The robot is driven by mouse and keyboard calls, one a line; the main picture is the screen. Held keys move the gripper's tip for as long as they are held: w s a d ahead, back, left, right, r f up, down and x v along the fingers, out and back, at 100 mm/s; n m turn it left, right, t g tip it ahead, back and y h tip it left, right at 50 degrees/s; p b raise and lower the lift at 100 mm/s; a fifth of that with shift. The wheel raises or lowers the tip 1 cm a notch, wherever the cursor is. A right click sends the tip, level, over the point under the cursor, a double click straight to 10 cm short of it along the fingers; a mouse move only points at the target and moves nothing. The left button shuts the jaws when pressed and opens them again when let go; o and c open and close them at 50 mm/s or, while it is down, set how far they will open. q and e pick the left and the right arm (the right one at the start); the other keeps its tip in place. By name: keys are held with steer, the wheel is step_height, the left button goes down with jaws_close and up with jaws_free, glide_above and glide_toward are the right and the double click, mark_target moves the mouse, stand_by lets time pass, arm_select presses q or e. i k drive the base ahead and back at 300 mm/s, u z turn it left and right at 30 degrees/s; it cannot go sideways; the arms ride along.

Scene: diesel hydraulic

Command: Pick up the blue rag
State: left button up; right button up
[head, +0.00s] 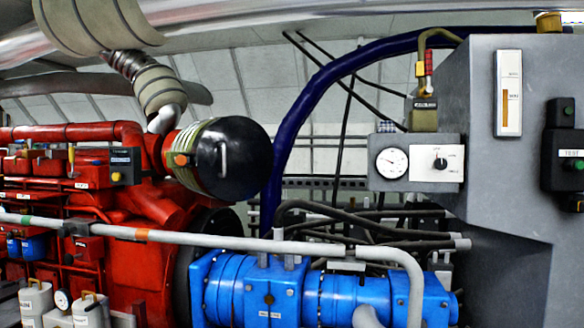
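A small dark blue and white checkered patch (386,126) sits at the top left edge of the grey gauge box; it looks like cloth, but it is too small to tell if it is the blue rag. No other rag shows. Neither of my grippers is in view.
A grey gauge box (416,178) adjoins a large grey cabinet (510,200) at right. A pale handrail (200,239) crosses in front of the red engine (135,255) and blue cylinder unit (270,290). A thick dark blue hose (300,115) arches behind. White canisters (36,300) stand at lower left.

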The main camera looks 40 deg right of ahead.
mark_target(384, 127)
steer(key=i, duration=2)
steer(key=z, duration=2.75)
